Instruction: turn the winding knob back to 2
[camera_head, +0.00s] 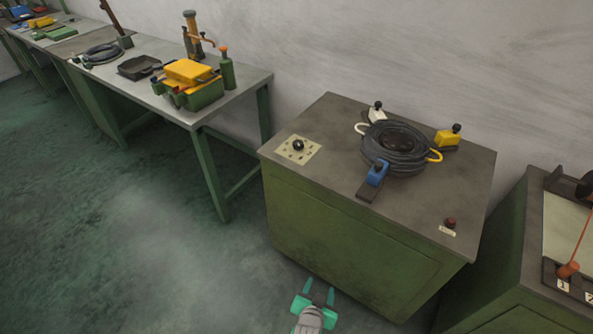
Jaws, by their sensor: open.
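The winding knob is probably the small dark knob (298,145) on a pale square dial plate (290,155), at the left of the green cabinet's top (330,119). The marks on the plate are too small to read, so I cannot tell its setting. A dark red knob (450,223) with a small pale label sits near the cabinet's front right corner. My gripper (319,290) is at the bottom of the view, in front of the cabinet and below its top. Its green fingers are apart with nothing between them, well away from both knobs.
A coil of black cable (396,145) lies on the cabinet top, with white, yellow and blue clamp-like parts around it. A workbench (245,82) with a yellow-green box (190,82) stands at the left. Another machine (510,260) stands close at the right. The floor at left is clear.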

